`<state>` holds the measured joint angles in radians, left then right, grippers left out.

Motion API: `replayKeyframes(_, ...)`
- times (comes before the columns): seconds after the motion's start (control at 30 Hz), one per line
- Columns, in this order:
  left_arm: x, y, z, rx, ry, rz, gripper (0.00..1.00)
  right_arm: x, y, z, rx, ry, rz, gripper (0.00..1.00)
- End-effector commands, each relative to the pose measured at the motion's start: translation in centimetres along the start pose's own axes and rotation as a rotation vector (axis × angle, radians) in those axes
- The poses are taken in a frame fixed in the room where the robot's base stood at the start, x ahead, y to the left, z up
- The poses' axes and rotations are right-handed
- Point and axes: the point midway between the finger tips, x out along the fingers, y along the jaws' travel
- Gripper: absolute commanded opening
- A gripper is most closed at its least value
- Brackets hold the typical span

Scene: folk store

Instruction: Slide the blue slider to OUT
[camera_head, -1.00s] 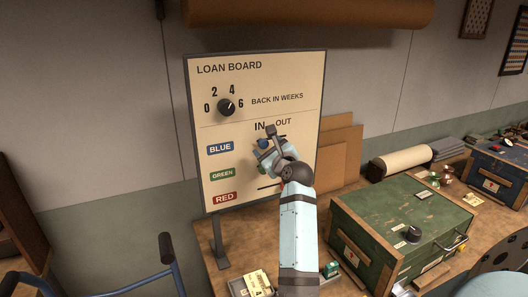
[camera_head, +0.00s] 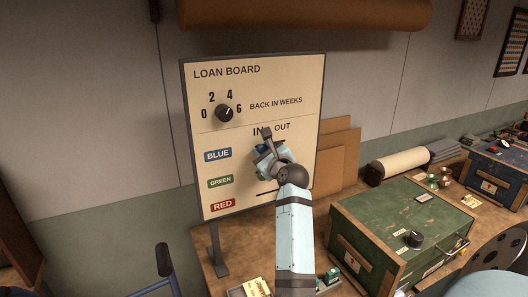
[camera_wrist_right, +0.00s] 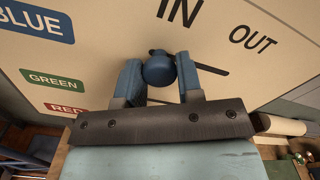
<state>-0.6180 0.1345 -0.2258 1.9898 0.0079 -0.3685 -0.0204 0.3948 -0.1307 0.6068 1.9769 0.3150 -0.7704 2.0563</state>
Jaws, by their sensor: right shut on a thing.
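The loan board (camera_head: 300,85) stands upright on the bench, with IN and OUT printed above the slider rows. The blue slider (camera_wrist_right: 158,68) is a round blue knob, seen in the right wrist view below the word IN. Its dark slot (camera_wrist_right: 212,69) runs from the knob toward the side under OUT. My right gripper (camera_wrist_right: 158,75) is shut on the knob, one finger on each side. In the head view my right gripper (camera_head: 268,152) covers most of the knob and the slider rows. My left gripper is not in view.
A dial knob (camera_head: 225,113) sits on the board above the BLUE label (camera_head: 218,155), GREEN label (camera_head: 220,181) and RED label (camera_head: 222,204). A green toolbox (camera_head: 400,225) stands right of my forearm. Cardboard sheets (camera_head: 332,160) lean behind the board.

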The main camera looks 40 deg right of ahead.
Motion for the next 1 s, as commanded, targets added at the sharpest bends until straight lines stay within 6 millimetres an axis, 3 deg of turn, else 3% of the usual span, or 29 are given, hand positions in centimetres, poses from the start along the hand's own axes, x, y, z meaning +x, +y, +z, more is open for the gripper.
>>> replayKeyframes(0.43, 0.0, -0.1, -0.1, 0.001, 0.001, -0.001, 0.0, 0.0, -0.2, 0.0, 0.0, -0.001, -0.001, 0.24)
replayKeyframes(1.0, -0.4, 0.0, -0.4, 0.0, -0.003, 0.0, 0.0, 0.0, -3.2, -1.7, 0.0, 0.0, -0.001, 0.24)
